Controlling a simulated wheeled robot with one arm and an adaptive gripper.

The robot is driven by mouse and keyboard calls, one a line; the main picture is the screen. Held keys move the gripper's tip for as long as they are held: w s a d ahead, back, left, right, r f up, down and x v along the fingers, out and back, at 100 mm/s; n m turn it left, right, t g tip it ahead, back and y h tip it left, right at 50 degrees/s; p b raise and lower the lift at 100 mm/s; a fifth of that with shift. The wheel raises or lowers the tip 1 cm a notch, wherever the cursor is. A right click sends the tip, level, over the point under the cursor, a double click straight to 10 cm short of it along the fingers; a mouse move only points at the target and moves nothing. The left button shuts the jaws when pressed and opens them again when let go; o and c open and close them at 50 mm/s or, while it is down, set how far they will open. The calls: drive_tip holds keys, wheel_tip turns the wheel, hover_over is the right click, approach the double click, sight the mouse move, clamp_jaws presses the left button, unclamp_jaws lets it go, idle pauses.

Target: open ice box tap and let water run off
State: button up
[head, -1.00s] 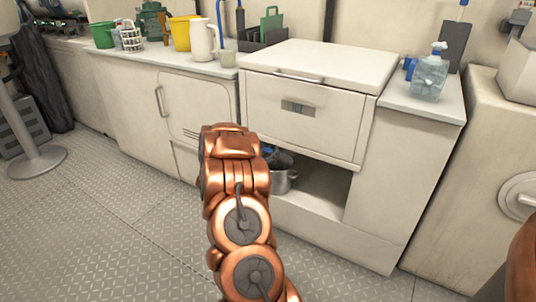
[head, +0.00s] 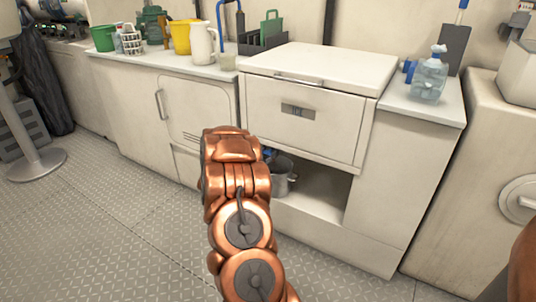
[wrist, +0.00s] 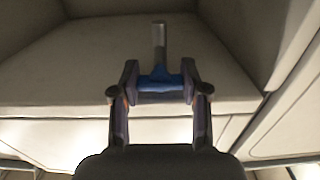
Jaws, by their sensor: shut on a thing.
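The white ice box (head: 303,110) is set into the counter, its lid down. In the head view a bit of the blue tap (head: 267,154) shows under it, mostly hidden behind my arm. In the wrist view the blue tap handle (wrist: 160,82) sits between the fingertips of my gripper (wrist: 160,86), which is shut on it. A grey spout or pipe (wrist: 159,40) extends beyond the handle. A metal pot (head: 284,181) stands in the open recess below, partly hidden by my arm. I see no running water.
The recess (head: 318,199) has free room to the right of the pot. A clear bottle with a blue top (head: 428,82) stands on the right counter. Buckets, a white jug (head: 203,43) and other items stand on the left counter. The floor (head: 120,220) in front is clear.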

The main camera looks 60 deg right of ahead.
drive_tip(key=shift+r+n+p, duration=0.2)
drive_tip(key=shift+n+p, duration=0.1)
drive_tip(key=shift+p, duration=0.7)
drive_tip(key=n+p, duration=0.1)
drive_tip(key=p, duration=0.2)
drive_tip(key=shift+r, duration=0.1)
drive_tip(key=n+p, duration=0.1)
drive_tip(key=p, duration=0.2)
drive_tip(key=shift+p, duration=0.3)
drive_tip(key=shift+f+n+p, duration=0.3)
drive_tip(key=shift+p, duration=0.05)
drive_tip(key=o, duration=1.2)
drive_tip(key=shift+c, duration=0.2)
drive_tip(key=a, duration=1.2)
drive_tip(key=shift+s, duration=0.3)
